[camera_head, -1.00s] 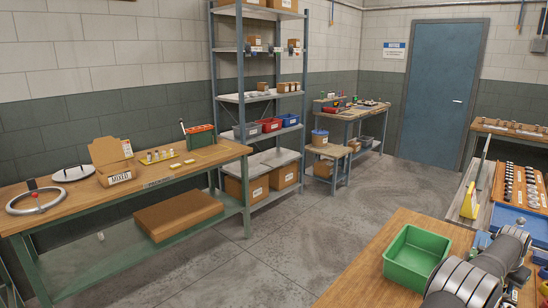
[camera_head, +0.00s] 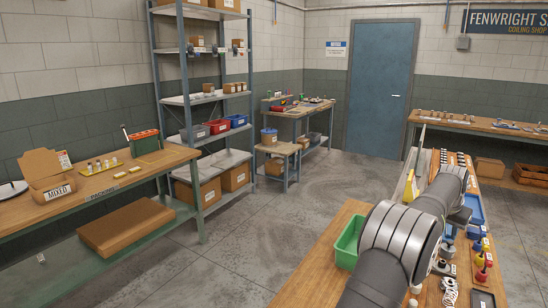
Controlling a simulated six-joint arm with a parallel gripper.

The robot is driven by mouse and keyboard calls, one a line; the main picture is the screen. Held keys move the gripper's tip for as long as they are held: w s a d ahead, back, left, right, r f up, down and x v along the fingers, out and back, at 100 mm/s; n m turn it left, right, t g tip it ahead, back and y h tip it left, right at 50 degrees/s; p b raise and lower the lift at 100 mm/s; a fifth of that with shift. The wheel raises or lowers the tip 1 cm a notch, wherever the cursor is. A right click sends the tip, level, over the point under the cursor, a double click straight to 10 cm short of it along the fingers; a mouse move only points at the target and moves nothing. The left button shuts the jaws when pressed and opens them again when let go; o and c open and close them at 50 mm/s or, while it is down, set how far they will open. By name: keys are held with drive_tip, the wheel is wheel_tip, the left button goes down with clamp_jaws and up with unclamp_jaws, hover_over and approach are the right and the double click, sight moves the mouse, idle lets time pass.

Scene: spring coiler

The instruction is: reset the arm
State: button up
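My own arm's thick grey links (camera_head: 372,285) and a banded joint fill the lower right of the head view, over the near wooden bench (camera_head: 318,272). One link reaches up and away to the right, past the green bin (camera_head: 347,243), and hides part of it. My gripper does not show in this view, so I cannot see its fingers or whether it holds anything.
The near bench carries red and yellow items (camera_head: 482,258) and a blue tray (camera_head: 474,209) right of my arm. A shelving rack (camera_head: 160,90), a packing bench (camera_head: 100,201) and a blue door (camera_head: 380,90) stand farther off. The concrete floor (camera_head: 235,245) between is open.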

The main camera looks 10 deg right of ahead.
sight(443, 263)
drive_tip(key=x, duration=1.7)
drive_tip(key=shift+a, duration=0.1)
drive_tip(key=shift+s+r+n+t, duration=0.15)
drive_tip(key=shift+n+t, duration=0.15)
drive_tip(key=shift+n, duration=0.4)
drive_tip(key=d+v, duration=0.1)
drive_tip(key=v, duration=1.6)
drive_tip(key=shift+w+a+r+m+g, duration=0.15)
drive_tip(key=shift+w+m+g, duration=0.3)
drive_tip(key=shift+w+m, duration=0.55)
drive_tip(key=shift+w+a+m+g, duration=0.2)
drive_tip(key=shift+w+m+g, duration=0.35)
drive_tip(key=shift+m, duration=0.85)
drive_tip(key=shift+w+a+r+m+g, duration=0.15)
drive_tip(key=shift+w+m+g, duration=0.25)
drive_tip(key=shift+w+m, duration=0.65)
drive_tip(key=shift+s, duration=0.1)
